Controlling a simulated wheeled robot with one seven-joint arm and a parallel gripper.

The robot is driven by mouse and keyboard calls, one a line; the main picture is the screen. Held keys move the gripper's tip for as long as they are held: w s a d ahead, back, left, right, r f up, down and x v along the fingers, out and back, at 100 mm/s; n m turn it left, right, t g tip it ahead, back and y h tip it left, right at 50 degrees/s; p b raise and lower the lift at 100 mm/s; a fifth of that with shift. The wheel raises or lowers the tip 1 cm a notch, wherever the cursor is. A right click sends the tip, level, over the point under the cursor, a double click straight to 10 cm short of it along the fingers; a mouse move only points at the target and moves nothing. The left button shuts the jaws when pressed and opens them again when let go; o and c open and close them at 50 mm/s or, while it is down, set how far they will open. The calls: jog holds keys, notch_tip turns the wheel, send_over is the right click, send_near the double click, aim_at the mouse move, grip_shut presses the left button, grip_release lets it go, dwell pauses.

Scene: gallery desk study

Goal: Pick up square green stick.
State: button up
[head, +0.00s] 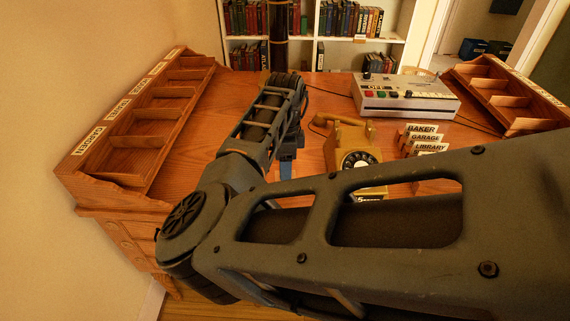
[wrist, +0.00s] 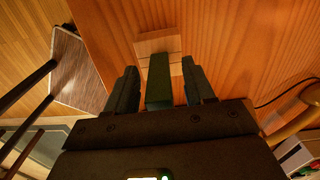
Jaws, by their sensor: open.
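In the wrist view, a dark green square stick (wrist: 158,84) shows between the two fingers of my gripper (wrist: 159,66). The fingers are open, with a visible gap on each side of the stick. The stick's far end overlaps a pale wooden block (wrist: 158,42) on the desk. I cannot tell whether it stands in the block or lies over it. In the head view, my arm hides the stick, and my gripper cannot be made out clearly.
The wooden desk (head: 322,92) carries a yellow telephone (head: 348,138), a grey machine with coloured buttons (head: 405,98) and label cards (head: 425,138). Wooden compartment racks stand at the left (head: 140,120) and right (head: 508,95). A cable runs near the phone.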

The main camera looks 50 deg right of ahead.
jog(key=shift+f, duration=0.6)
grip_shut()
jog(key=shift+r, duration=0.1)
jog(key=shift+r, duration=0.45)
jog(key=r, duration=0.3)
jog(key=shift+s+d+r+b, duration=0.2)
jog(key=shift+s+d+b, duration=0.05)
jog(key=shift+d+b, duration=0.1)
jog(key=s+d+r+b, duration=0.1)
jog(key=s+d+r, duration=0.5)
jog(key=d, duration=0.2)
jog(key=shift+s+d+r, duration=0.3)
jog(key=shift+s, duration=0.05)
